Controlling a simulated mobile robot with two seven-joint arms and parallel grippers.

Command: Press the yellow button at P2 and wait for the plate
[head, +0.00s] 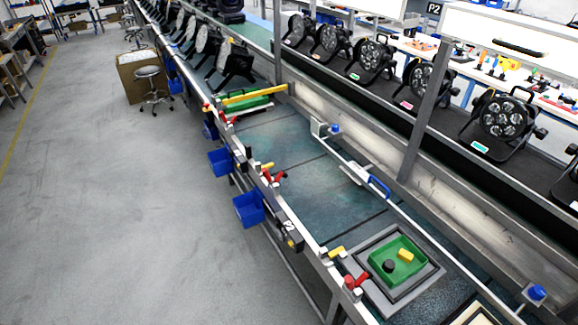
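A P2 sign (433,8) hangs at the top right. A small dark box (296,242) with a yellow spot, perhaps the yellow button, sits on the near rail of the line beside a white mark like a 2. Which yellow part is the P2 button I cannot tell for sure. A grey square plate (367,280) lies on the line at the lower right. It bears a green tray (414,276) with a yellow block (406,255) and a black round piece (389,265). Neither gripper is in view.
Blue bins (249,208) hang on the line's near side, over the open grey floor (120,230). Red-and-yellow parts (274,177) sit along the near rail. A yellow bar (255,94) lies across the line farther back. Several black lamps (497,115) stand on the belt behind.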

